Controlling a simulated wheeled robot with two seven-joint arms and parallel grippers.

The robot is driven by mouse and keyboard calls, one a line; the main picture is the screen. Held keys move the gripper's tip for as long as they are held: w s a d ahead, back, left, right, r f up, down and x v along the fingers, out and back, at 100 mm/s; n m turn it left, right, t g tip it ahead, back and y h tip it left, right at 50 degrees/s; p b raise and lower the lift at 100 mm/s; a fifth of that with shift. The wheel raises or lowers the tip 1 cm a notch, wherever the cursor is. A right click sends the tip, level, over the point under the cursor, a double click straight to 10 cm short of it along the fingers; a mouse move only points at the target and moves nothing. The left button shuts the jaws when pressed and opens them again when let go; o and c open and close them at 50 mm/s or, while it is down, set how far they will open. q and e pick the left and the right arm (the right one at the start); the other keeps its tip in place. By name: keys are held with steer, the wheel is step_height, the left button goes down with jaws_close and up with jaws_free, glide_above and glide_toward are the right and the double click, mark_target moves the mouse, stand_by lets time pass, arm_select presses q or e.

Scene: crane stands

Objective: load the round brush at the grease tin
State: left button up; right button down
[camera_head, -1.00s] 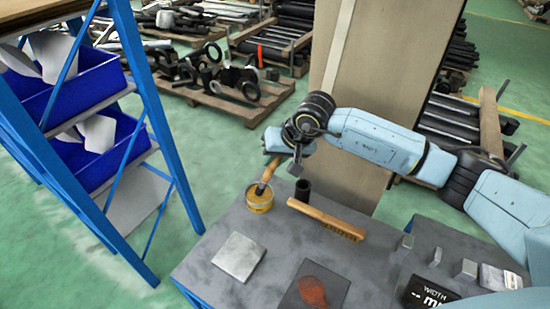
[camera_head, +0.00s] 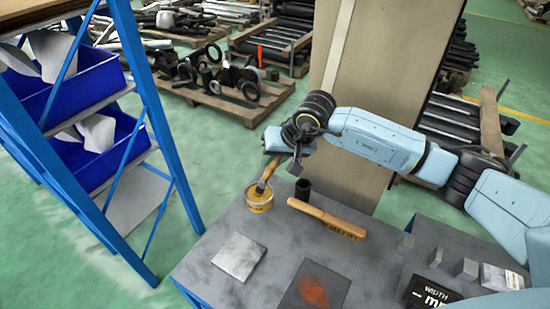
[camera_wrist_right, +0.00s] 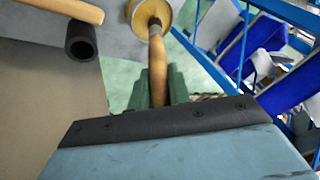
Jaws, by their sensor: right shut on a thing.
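The round brush (camera_head: 267,174) has a wooden handle and slants down to the grease tin. My right gripper (camera_head: 274,161) is shut on its handle; the handle also shows between the fingers in the right wrist view (camera_wrist_right: 157,68). The grease tin (camera_head: 259,203) is a round yellow tin at the back left of the grey table; it also shows at the top of the right wrist view (camera_wrist_right: 137,14). The brush's lower end is at the tin's opening. Its bristles are hidden, so I cannot tell how deep they sit. My left gripper is not in view.
A black cup (camera_head: 303,189) and a wooden-handled brush (camera_head: 328,218) are right of the tin. A metal plate (camera_head: 239,256) and a dark plate with a reddish patch (camera_head: 313,291) lie nearer. A blue rack (camera_head: 150,110) stands left, and a tall beige panel (camera_head: 375,100) rises behind.

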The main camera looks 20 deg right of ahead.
steer(key=shift+s+f+b, duration=0.15)
steer(key=shift+f+b, duration=0.05)
steer(key=shift+b, duration=0.1)
stand_by(1.1)
steer(key=shift+r+p, duration=1.35)
steer(key=shift+r, duration=2.3)
